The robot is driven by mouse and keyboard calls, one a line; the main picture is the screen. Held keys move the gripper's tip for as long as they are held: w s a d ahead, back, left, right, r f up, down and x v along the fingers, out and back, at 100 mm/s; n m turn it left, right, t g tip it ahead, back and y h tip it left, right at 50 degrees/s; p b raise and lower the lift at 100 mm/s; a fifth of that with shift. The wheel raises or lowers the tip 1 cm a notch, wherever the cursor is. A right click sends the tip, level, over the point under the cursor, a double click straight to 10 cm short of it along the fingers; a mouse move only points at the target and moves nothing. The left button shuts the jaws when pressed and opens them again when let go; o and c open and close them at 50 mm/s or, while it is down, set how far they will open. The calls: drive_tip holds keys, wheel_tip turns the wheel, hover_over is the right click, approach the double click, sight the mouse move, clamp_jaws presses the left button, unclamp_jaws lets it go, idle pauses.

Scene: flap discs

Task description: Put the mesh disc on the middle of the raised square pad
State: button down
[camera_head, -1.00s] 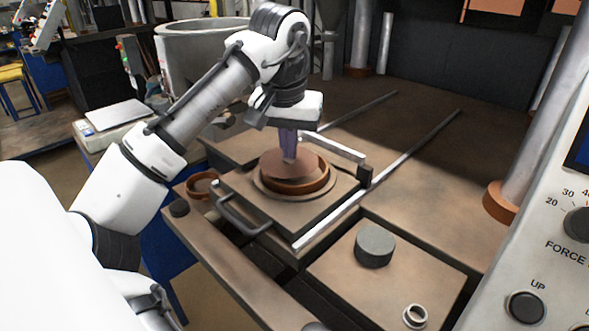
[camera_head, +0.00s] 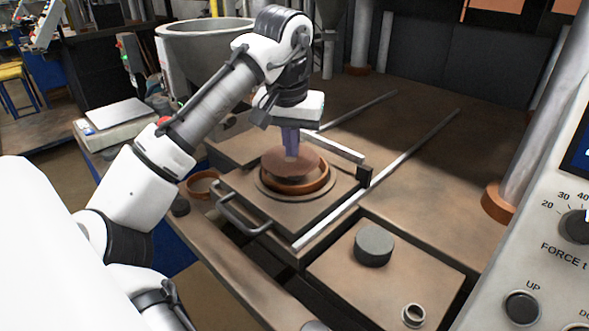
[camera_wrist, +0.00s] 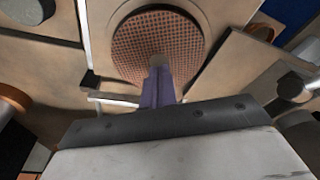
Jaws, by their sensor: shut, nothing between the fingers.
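The mesh disc (camera_wrist: 135,45) is round, brown and perforated. In the head view the disc (camera_head: 283,168) lies at the opening of an orange-brown ring (camera_head: 320,183), covering much of its inside; I cannot tell how deep it sits. The ring stands on a square plate (camera_head: 228,192) with a grey handle. My gripper (camera_head: 291,156) points down over the disc. Its purple fingers are shut, with the tips (camera_wrist: 158,62) at or just above the disc's face; contact is unclear. I cannot tell for certain which surface is the raised square pad.
A dark cylinder (camera_head: 374,246) and a small metal ring (camera_head: 414,314) stand on a plate at lower right. Another brown ring (camera_head: 203,184) lies left of the handle. Metal rails (camera_head: 400,165) flank the square plate. A control panel (camera_head: 548,270) stands at right.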

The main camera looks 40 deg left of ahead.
drive_tip(key=shift+w+a+f+p, duration=0.2)
drive_tip(key=shift+w+p, duration=0.15)
drive_tip(key=shift+w, duration=0.3)
idle(0.7)
drive_tip(key=shift+w+r+p, duration=0.15)
drive_tip(key=shift+r+p, duration=0.65)
drive_tip(key=shift+p, duration=0.05)
wheel_tip(320, 180, up, 4)
drive_tip(key=p, duration=0.3)
drive_tip(key=shift+f, duration=0.2)
drive_tip(key=shift+r, duration=0.95)
